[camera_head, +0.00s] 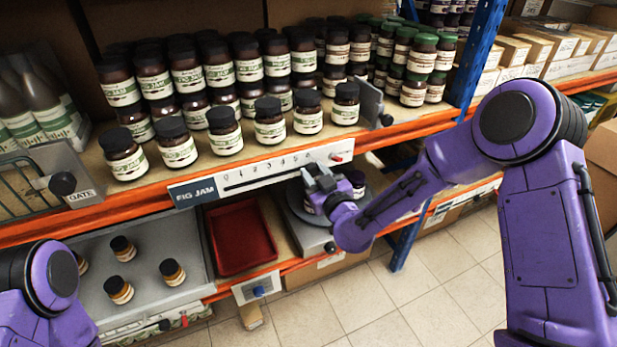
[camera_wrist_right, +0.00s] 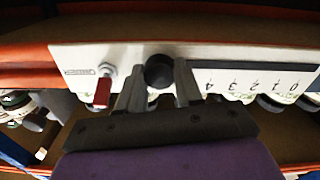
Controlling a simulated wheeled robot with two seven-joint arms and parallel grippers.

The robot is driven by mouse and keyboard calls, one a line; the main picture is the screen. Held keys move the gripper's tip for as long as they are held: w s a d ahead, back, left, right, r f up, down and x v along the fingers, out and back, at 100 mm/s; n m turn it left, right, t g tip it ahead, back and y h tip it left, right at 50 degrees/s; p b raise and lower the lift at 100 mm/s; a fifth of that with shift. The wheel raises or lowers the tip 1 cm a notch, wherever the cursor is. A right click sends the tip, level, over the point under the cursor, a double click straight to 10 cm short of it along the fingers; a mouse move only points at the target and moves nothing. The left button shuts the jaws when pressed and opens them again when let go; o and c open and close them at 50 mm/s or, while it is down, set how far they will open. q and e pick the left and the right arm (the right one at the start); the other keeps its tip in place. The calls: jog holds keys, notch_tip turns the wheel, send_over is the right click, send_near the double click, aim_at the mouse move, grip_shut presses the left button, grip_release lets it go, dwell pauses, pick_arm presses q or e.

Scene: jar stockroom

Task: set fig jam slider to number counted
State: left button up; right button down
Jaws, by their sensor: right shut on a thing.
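The fig jam slider is a white strip (camera_head: 262,170) with a number scale on the shelf's front edge, beside the dark FIG JAM label (camera_head: 193,192). My right gripper (camera_head: 317,178) is at the right part of this strip. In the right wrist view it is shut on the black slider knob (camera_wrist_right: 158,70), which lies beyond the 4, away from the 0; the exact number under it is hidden. Fig jam jars (camera_head: 219,74) with black lids stand in stacked rows above the strip. My left arm shows at lower left, but its gripper is out of view.
A red tab (camera_head: 337,158) sits at the strip's right end. Green-lidded jars (camera_head: 423,53) stand at the right behind a metal divider (camera_head: 370,104). Below are a grey tray (camera_head: 196,238) with several small jars and a red tray (camera_head: 241,237). A blue post (camera_head: 476,55) stands at right.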

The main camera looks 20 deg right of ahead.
jog(key=shift+d, duration=0.15)
jog(key=c, duration=0.9)
grip_release()
jog(key=shift+o, duration=0.8)
jog(key=shift+d, duration=0.15)
jog(key=s+d+b, duration=0.1)
jog(key=s+b, duration=0.2)
jog(key=s, duration=0.7)
jog(key=shift+s, duration=0.25)
